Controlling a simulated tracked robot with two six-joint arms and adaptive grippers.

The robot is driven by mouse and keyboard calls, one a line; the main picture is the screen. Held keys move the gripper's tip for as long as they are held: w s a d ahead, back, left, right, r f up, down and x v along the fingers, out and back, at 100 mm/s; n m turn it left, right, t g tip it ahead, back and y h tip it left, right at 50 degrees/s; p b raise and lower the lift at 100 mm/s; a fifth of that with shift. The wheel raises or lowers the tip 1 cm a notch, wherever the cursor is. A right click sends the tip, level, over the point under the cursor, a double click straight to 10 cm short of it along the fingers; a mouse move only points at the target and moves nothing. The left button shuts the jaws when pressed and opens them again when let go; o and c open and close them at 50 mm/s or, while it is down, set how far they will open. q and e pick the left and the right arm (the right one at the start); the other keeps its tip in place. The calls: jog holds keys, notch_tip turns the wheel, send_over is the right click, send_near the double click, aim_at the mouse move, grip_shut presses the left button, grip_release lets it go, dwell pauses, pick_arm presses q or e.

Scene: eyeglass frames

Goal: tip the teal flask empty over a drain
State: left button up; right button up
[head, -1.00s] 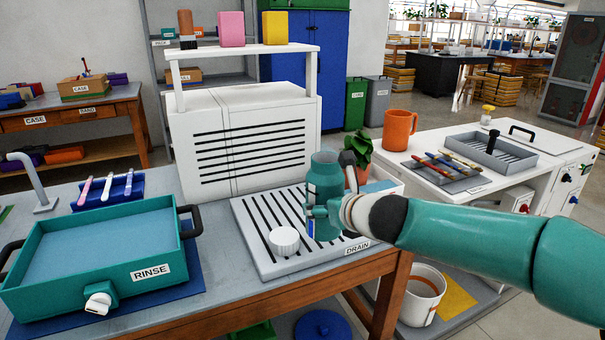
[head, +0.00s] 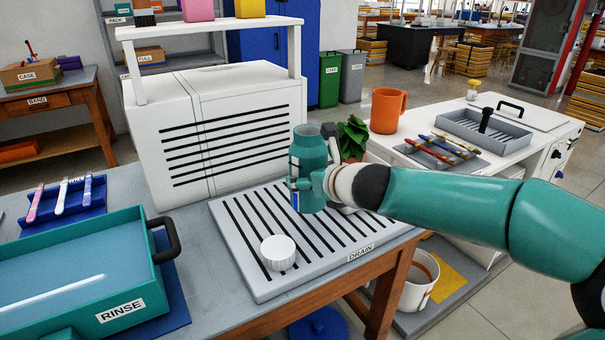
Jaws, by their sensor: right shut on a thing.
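The teal flask (head: 309,150) is upright over the back right part of the slatted board labelled DRAIN (head: 237,225). Its neck is open, with no cap on it. My right gripper (head: 308,188) is shut on the flask's body from the right and hides part of it. I cannot tell whether the flask's base touches the board. A white ribbed cap (head: 279,252) lies on the drain's front left part, apart from the flask. My left gripper does not show.
A teal RINSE basin (head: 110,265) of liquid stands at the front left. A white vented cabinet (head: 225,130) rises behind the drain. A plant (head: 352,137) is close behind my right gripper. An orange mug (head: 387,112) stands on the white side table.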

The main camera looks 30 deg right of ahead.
aim_at(296, 193)
jog(key=shift+w+a+f, duration=0.1)
jog(key=shift+a+f, duration=0.05)
jog(key=shift+f, duration=0.2)
jog(key=shift+w+a+f+b, duration=0.2)
jog(key=shift+a+f+b, duration=0.15)
jog(key=shift+f+b, duration=0.45)
jog(key=shift+a+f+b, duration=0.1)
jog(key=shift+f+b, duration=0.75)
jog(key=shift+b, duration=0.35)
jog(key=shift+a+r+p, duration=0.25)
jog(key=shift+r+p, duration=0.25)
jog(key=shift+p, duration=0.25)
jog(key=shift+s+a+r+m+y+p, duration=0.1)
jog(key=shift+a+r+m+y+p, duration=0.1)
jog(key=shift+a+m+y+p, duration=0.55)
jog(key=shift+a+f+p, duration=0.2)
jog(key=shift+a+p, duration=0.05)
jog(key=shift+p, duration=0.45)
jog(key=shift+a+f+m+t+y+p, duration=0.15)
jog(key=shift+a+m+t+y+p, duration=0.35)
jog(key=shift+a+m+y+p, duration=2.5)
